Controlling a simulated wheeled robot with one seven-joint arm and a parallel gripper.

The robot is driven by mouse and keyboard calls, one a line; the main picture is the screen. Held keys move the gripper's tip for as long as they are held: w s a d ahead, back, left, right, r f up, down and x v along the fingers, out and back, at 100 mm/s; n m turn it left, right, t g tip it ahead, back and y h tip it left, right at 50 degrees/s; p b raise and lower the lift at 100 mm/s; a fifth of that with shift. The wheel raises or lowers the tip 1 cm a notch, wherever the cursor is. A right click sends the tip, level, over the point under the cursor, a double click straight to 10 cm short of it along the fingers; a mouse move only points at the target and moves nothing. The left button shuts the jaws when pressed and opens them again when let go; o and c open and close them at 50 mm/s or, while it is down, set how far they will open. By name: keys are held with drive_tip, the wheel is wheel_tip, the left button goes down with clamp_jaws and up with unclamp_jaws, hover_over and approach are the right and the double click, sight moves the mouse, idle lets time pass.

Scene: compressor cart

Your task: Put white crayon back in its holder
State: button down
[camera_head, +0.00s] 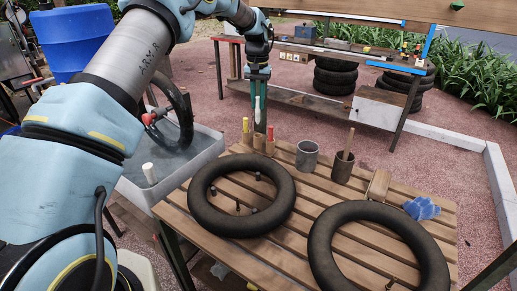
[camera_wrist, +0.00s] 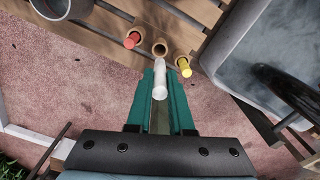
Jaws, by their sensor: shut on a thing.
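My gripper (camera_head: 258,80) points down over the far edge of the slatted table (camera_head: 290,238). Its teal fingers are shut on the white crayon (camera_head: 257,103), which also shows between the fingertips in the wrist view (camera_wrist: 160,80). The crayon hangs roughly upright, above and apart from the empty middle wooden holder (camera_wrist: 160,49). In the wrist view its tip lies just below that holder's open mouth. The red crayon (camera_wrist: 132,41) and the yellow crayon (camera_wrist: 184,67) stand in the holders on either side.
A grey metal cup (camera_head: 307,157) and a dark can with a wooden handle (camera_head: 342,167) stand near the holders. Two black tires (camera_head: 206,204) (camera_head: 321,262) lie on the table. A grey tub (camera_head: 202,160) is at left. A wooden block (camera_head: 379,184) and blue cloth (camera_head: 422,208) lie right.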

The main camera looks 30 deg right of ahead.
sight(258, 120)
drive_tip(key=shift+f+p, duration=1.85)
drive_tip(key=shift+f, duration=2.9)
drive_tip(key=shift+f, duration=0.1)
drive_tip(key=c, duration=0.8)
unclamp_jaws()
drive_tip(key=r+b, duration=0.2)
drive_tip(key=r, duration=0.2)
drive_tip(key=r+b, duration=0.2)
drive_tip(key=r, duration=0.3)
drive_tip(key=shift+s+d+r, duration=0.15)
drive_tip(key=shift+d+r, duration=0.05)
drive_tip(key=shift+r, duration=0.1)
drive_tip(key=shift+a+r+b, duration=0.1)
drive_tip(key=shift+r+b, duration=0.2)
drive_tip(key=shift+r, duration=0.25)
